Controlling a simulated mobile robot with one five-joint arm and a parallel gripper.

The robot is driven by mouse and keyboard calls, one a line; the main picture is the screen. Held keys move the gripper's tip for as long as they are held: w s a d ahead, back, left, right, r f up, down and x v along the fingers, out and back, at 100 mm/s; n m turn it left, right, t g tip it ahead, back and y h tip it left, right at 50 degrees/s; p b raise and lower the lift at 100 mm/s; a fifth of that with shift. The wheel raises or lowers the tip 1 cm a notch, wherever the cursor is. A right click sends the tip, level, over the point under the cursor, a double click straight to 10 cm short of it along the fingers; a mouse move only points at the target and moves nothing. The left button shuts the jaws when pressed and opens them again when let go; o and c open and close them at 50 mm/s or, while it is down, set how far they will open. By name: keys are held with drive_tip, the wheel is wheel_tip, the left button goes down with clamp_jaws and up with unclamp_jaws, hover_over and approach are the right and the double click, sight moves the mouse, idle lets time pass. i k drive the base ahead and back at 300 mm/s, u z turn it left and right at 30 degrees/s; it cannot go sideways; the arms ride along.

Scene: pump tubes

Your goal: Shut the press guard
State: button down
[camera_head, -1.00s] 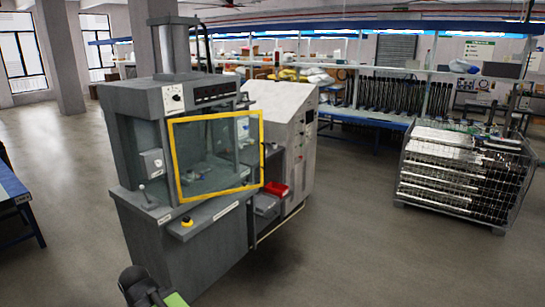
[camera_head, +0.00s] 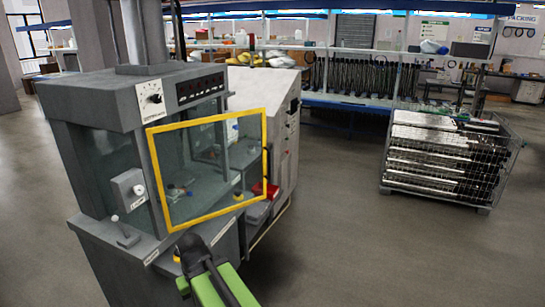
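The press guard (camera_head: 217,211) is a clear panel in a yellow frame on the front of the grey press (camera_head: 85,98). Its left edge is near the press's front corner. Its right edge stands out past the right side of the press, so the guard looks open. My green and black arm (camera_head: 232,287) rises from the bottom edge. Its dark end (camera_head: 196,252), which seems to be my gripper, is just below the guard's lower left corner and appears apart from the frame. Its fingers cannot be made out.
A lever (camera_head: 122,229) and a small box (camera_head: 129,189) are on the press's left side. A grey cabinet (camera_head: 285,125) with a red tray (camera_head: 265,190) stands behind the guard. A wire crate (camera_head: 447,160) is at the right. The floor between is clear.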

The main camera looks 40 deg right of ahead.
sight(149, 131)
drive_tip(key=i, duration=1.1)
drive_tip(key=u, duration=0.5)
